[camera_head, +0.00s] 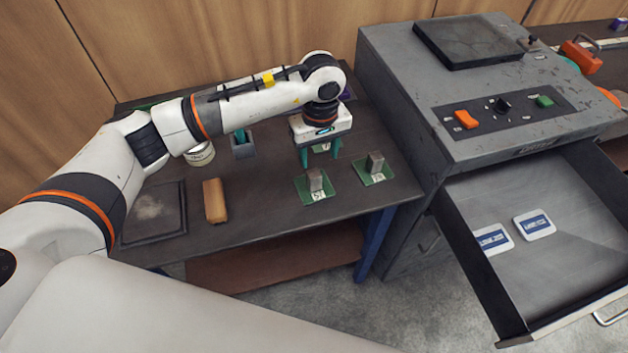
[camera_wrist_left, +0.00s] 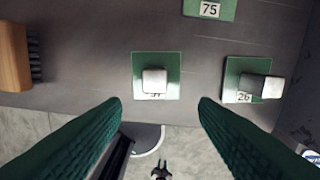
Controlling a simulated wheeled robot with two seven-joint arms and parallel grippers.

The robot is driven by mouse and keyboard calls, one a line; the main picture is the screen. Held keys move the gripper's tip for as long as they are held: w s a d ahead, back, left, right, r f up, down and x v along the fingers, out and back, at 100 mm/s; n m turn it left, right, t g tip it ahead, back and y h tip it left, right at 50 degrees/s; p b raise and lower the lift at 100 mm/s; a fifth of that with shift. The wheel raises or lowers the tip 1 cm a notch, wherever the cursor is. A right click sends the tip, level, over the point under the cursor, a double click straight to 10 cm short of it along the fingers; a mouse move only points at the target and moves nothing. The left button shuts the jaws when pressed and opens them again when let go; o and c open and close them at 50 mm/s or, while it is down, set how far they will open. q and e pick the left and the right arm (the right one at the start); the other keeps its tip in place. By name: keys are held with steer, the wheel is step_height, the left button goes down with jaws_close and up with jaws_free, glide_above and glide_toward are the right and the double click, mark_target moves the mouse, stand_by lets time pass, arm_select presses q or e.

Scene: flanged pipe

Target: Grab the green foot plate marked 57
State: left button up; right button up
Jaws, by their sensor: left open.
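A green square foot plate (camera_head: 315,186) with a grey metal block standing on it lies near the table's front edge. Its white label is upside down in the head view and looks like 57. In the left wrist view the same plate (camera_wrist_left: 157,76) is centred, its label partly hidden by the block. A second such plate (camera_head: 374,169), labelled 26 in the wrist view (camera_wrist_left: 250,82), lies to its right. A third green plate (camera_wrist_left: 209,8), labelled 75, lies behind. My left gripper (camera_head: 320,160) is open and empty, above the table and behind the 57 plate. My right gripper is not in view.
A brown brush (camera_head: 214,200), a dark flat slab (camera_head: 154,212), a grey cup (camera_head: 243,146) and a tin (camera_head: 201,155) are on the table's left part. A grey machine (camera_head: 480,95) with an open drawer (camera_head: 550,205) stands at the right.

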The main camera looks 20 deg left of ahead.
mark_target(314, 173)
arm_select(q)
step_height(314, 173, down, 4)
steer(key=shift+r+p, duration=0.25)
steer(key=shift+p, duration=0.2)
steer(key=shift+a+f+p, duration=0.2)
steer(key=shift+f+p, duration=0.2)
steer(key=shift+f, duration=0.1)
steer(key=f+p, duration=0.1)
steer(key=a+f, duration=0.1)
steer(key=f, duration=0.1)
steer(key=shift+w+f+p, duration=0.15)
steer(key=shift+f+p, duration=0.15)
steer(key=shift+p, duration=0.05)
steer(key=shift+f, duration=0.45)
steer(key=shift+c, duration=0.2)
steer(key=shift+w, duration=0.1)
jaws_close()
